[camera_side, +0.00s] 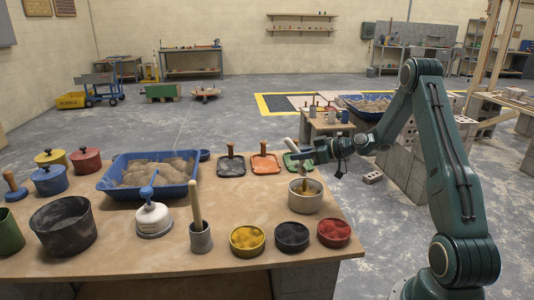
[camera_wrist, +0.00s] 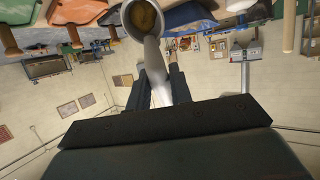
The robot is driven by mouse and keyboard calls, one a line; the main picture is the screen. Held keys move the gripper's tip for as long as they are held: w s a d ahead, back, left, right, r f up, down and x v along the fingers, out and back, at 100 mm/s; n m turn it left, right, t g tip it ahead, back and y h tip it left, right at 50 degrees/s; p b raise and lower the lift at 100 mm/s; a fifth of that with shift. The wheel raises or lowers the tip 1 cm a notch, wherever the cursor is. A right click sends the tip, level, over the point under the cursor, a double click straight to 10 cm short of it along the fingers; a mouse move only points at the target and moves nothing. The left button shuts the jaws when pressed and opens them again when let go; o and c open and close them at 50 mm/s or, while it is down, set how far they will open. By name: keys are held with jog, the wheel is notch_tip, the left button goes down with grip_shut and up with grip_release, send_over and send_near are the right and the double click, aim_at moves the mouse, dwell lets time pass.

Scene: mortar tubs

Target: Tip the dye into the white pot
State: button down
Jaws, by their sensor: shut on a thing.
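The white pot (camera_side: 305,203) stands near the right end of the table, with brownish-yellow matter showing inside. In the wrist view my gripper (camera_wrist: 165,88) holds the pale handle (camera_wrist: 152,55), which runs to a round grey-rimmed opening with brown inside. I cannot tell if that is the tool's bowl or the pot. Bowls of yellow (camera_side: 247,238), black (camera_side: 291,236) and red powder (camera_side: 334,232) stand at the front edge.
Black (camera_side: 231,166), orange (camera_side: 265,164) and green floats (camera_side: 297,163) line the back edge. A dark tub (camera_side: 65,230) is at left.

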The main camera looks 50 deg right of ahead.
jog(key=shift+s+d+f+t+y, duration=0.1)
jog(key=shift+s+d+t+y, duration=0.1)
jog(key=shift+s+t, duration=0.5)
jog(key=shift+s+d+t+y, duration=0.2)
jog(key=shift+s+t, duration=0.3)
jog(key=shift+t, duration=0.3)
dwell(0.4)
jog(key=shift+w+a+r+n+g, duration=0.25)
jog(key=shift+a+r+n+g, duration=0.2)
jog(key=shift+g, duration=0.45)
jog(key=shift+a+r+g, duration=0.1)
jog(key=shift+r+g, duration=0.15)
jog(key=shift+g, duration=0.55)
jog(key=shift+s+d+r+m+g+h, duration=0.3)
jog(key=shift+s+r+g+h, duration=0.2)
jog(key=shift+g, duration=0.3)
jog(key=shift+s+d+r+m+g+h, duration=0.15)
jog(key=shift+s+d+r+g+h, duration=0.1)
jog(key=shift+d+r+g+h, duration=0.4)
jog(key=shift+a+g+y, duration=0.25)
jog(key=shift+a+g, duration=0.05)
jog(key=shift+g, duration=0.05)
